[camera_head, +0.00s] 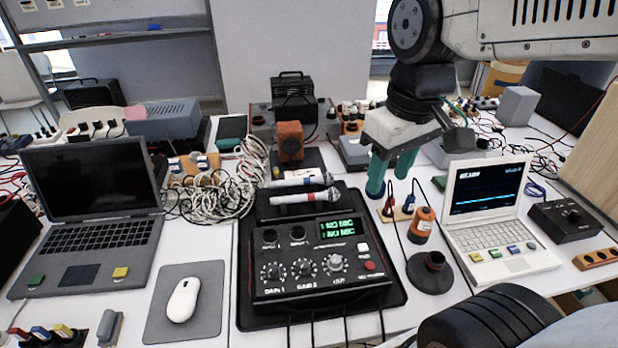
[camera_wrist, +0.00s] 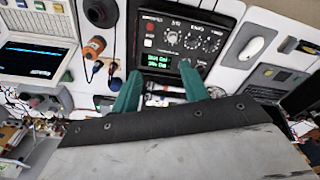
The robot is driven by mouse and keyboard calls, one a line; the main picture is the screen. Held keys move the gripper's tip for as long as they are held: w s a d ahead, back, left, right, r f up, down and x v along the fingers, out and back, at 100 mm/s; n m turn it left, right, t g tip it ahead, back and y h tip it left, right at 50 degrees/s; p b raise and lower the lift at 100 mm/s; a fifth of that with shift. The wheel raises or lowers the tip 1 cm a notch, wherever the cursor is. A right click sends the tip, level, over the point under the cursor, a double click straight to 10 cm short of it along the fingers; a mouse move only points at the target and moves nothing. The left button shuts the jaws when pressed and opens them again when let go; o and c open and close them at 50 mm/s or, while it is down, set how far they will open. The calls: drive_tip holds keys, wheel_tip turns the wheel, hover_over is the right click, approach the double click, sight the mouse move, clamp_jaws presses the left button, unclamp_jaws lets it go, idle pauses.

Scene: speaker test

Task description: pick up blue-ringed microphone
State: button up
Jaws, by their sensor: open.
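The blue-ringed microphone (camera_head: 298,182) lies on its side at the back of a black tray (camera_head: 247,300), in the head view. A second microphone with a red ring (camera_head: 305,197) lies just in front of it, nearly parallel. My gripper (camera_head: 388,184) has two teal fingers, open and empty, pointing down to the right of both microphones and apart from them. In the wrist view the fingers (camera_wrist: 160,70) stand apart, and the microphones show only partly between them, low near the gripper's dark edge.
A black mixer (camera_head: 316,250) with knobs and a green display fills the tray's front. An orange bottle (camera_head: 422,224) and a dark round stand (camera_head: 430,272) are to the right, before a white laptop (camera_head: 490,215). White tangled cables (camera_head: 235,180) lie left of the microphones.

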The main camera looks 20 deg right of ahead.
drive_tip(key=w+f+n, duration=0.2)
drive_tip(key=w+n, duration=0.3)
drive_tip(key=w, duration=0.9)
drive_tip(key=n+g+y, duration=0.1)
drive_tip(key=n, duration=0.7)
approach(302, 181)
drive_tip(key=shift+w+f, duration=0.25)
drive_tip(key=shift+w, duration=0.15)
drive_tip(key=f, duration=0.7)
drive_tip(key=shift+a+f, duration=0.1)
drive_tip(key=shift+a, duration=0.15)
drive_tip(key=shift+w+f, duration=0.1)
drive_tip(key=shift+f, duration=0.35)
clamp_jaws()
